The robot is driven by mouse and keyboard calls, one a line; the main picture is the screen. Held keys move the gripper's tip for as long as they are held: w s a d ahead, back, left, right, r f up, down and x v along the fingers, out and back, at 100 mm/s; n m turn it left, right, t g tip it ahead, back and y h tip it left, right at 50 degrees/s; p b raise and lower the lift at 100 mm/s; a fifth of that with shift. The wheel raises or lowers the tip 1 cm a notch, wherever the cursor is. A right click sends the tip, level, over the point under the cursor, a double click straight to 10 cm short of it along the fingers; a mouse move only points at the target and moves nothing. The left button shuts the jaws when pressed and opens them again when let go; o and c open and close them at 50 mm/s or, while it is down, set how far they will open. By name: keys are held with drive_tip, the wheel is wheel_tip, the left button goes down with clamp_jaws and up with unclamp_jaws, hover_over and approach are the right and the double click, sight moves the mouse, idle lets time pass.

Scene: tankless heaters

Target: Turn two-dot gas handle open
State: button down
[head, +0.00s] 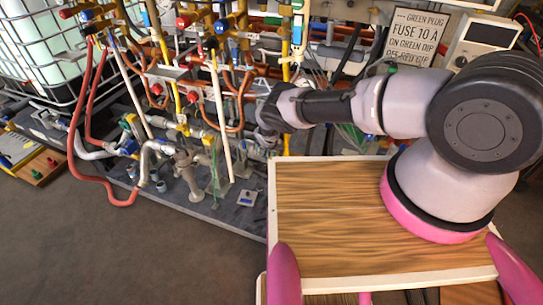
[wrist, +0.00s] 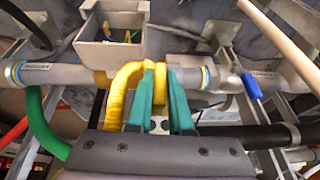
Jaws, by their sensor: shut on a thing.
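In the wrist view my gripper (wrist: 161,82) has its two teal fingers shut on a yellow handle (wrist: 122,88). Part of the handle shows between the fingers, and the rest curves out to the left. The handle sits at a grey horizontal pipe (wrist: 60,74). I cannot make out any dots on it, so I cannot confirm that it is the two-dot one. In the head view my arm reaches left to the pipework, and the fingers and the held handle cannot be made out there.
A blue lever (wrist: 250,87) sits right of the handle, and an open grey box (wrist: 108,52) is just beyond it. A green hose (wrist: 38,120) runs at left. Dense pipes and red hoses (head: 78,150) crowd the head view. The floor (head: 120,255) in front is clear.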

drive_tip(key=shift+a, duration=0.1)
idle(0.4)
drive_tip(key=c, duration=0.8)
unclamp_jaws()
drive_tip(key=shift+r, duration=0.1)
drive_tip(key=shift+s+r, duration=0.1)
drive_tip(key=shift+r, duration=0.45)
drive_tip(key=v, duration=0.9)
drive_tip(key=shift+s+a+r, duration=0.15)
drive_tip(key=shift+s+r, duration=0.05)
